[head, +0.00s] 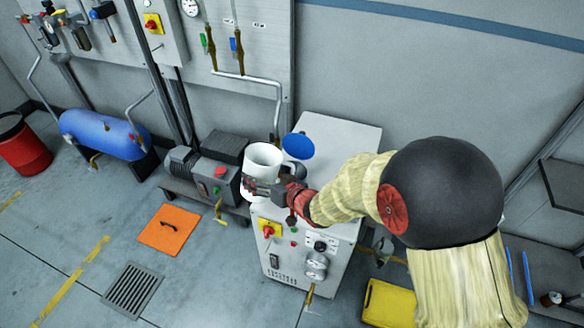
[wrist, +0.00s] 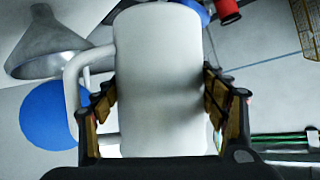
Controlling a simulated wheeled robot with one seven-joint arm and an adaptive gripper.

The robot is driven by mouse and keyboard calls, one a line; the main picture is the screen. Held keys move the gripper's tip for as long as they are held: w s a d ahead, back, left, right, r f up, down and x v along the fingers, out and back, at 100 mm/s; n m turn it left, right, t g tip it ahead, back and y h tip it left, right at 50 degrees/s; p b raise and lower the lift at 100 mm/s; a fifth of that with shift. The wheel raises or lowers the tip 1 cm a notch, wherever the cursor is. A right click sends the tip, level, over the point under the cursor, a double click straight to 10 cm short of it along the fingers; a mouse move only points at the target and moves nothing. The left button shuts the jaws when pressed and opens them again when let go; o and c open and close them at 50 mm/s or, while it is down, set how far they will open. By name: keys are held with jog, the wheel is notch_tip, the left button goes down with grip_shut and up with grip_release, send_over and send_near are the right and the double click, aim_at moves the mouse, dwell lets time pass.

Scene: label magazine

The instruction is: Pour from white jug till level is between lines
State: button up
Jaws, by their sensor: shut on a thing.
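The white jug (head: 264,158) is in my gripper (head: 262,186) above the left side of the white machine cabinet (head: 335,135). It looks about upright, and its open mouth faces up in the head view; I cannot make out what is in it. In the wrist view the jug (wrist: 160,60) fills the middle, with its handle on the left. My gripper's two fingers (wrist: 160,95) press on both sides of its body. A blue disc (head: 298,146) lies behind and right of the jug. No level lines can be made out.
A grey metal funnel (wrist: 45,45) shows beside the blue disc (wrist: 48,115) in the wrist view. A pump unit (head: 210,170) stands left of the cabinet. An orange mat (head: 168,230) and a floor grate (head: 132,290) lie on the floor. A yellow tray (head: 388,305) is at lower right.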

aim_at(277, 171)
jog(key=r+m+y+p, duration=0.1)
jog(key=p, duration=0.1)
jog(key=w+d+m+y+p, duration=0.1)
jog(key=m+p, duration=0.1)
jog(key=r+m+g+p, duration=0.1)
jog(key=p, duration=0.1)
jog(key=shift+w+d+r+m+y, duration=0.25)
jog(key=shift+d+r+m+y, duration=0.05)
jog(key=shift+d+r+y, duration=0.1)
jog(key=shift+f+m, duration=0.4)
jog(key=shift+f, duration=0.2)
dwell(0.4)
jog(key=shift+r+m+y+p, duration=0.7)
jog(key=shift+r+p, duration=0.05)
jog(key=shift+p, duration=0.45)
jog(key=shift+d+f+m, duration=0.15)
jog(key=shift+f+m, duration=0.15)
jog(key=shift+m, duration=0.1)
dwell(0.4)
dwell(0.8)
